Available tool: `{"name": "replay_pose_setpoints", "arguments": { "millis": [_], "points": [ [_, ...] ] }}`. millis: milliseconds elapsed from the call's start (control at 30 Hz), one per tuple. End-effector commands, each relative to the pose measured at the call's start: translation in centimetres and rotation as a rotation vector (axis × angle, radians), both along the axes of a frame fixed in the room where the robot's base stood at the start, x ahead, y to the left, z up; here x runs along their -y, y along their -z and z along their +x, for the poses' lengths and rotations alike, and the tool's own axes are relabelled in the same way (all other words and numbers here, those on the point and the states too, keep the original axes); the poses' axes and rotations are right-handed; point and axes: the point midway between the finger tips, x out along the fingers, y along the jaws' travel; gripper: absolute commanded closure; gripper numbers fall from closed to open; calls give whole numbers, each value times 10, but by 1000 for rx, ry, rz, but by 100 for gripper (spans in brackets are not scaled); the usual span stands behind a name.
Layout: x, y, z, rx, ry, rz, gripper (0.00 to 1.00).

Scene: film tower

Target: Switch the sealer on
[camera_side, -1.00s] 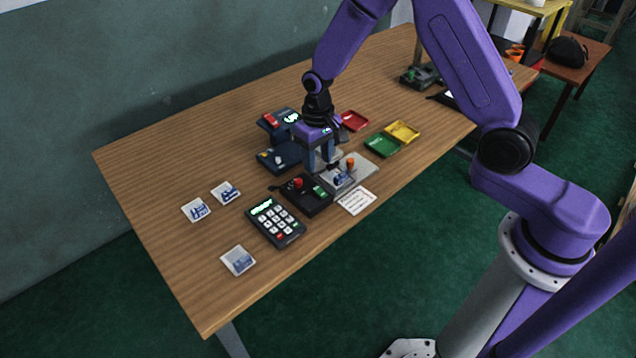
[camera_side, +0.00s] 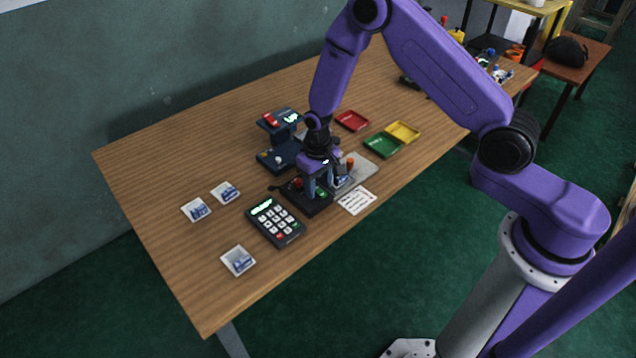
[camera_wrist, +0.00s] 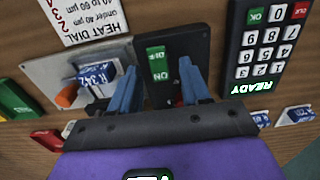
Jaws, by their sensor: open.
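A black box (camera_side: 307,205) with a red knob (camera_side: 297,184) and a green switch (camera_side: 322,192) stands mid-table. In the wrist view the green switch (camera_wrist: 157,62) is marked ON and OFF; I cannot tell which way it is set. My gripper (camera_side: 321,190) points down over the box's switch end. In the wrist view the gripper's (camera_wrist: 158,80) two blue fingers are apart, one on each side of the switch, with nothing held. Whether they touch the box is unclear. The red knob is mostly hidden behind a finger in the wrist view.
A metal plate (camera_side: 366,169) with an orange knob (camera_side: 350,161) and a white-blue packet (camera_wrist: 97,79) adjoins the box. A keypad (camera_side: 276,221) reading READY is on the other side. A navy device (camera_side: 278,155) showing UP stands behind. A HEAT DIAL note (camera_side: 357,201) lies in front.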

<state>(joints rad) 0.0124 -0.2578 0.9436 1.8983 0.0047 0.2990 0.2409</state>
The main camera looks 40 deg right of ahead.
Motion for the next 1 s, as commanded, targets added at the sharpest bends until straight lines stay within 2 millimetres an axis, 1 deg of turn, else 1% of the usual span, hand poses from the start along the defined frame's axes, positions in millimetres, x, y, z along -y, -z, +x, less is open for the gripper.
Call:
{"name": "replay_pose_setpoints", "arguments": {
  "millis": [33,67,100,133,167,367,633,967,1000],
  "points": [
    [0,0,0,0,0,0,63],
    [0,0,0,0,0,0,73],
    [0,0,0,0,0,0,86],
    [0,0,0,0,0,0,96],
    [0,0,0,0,0,0,100],
    [0,0,1,-11,1,-1,100],
    [0,1,3,-91,2,-2,100],
    [0,0,3,-98,1,-1,100],
    [0,0,3,-98,1,-1,66]
  ]
}}
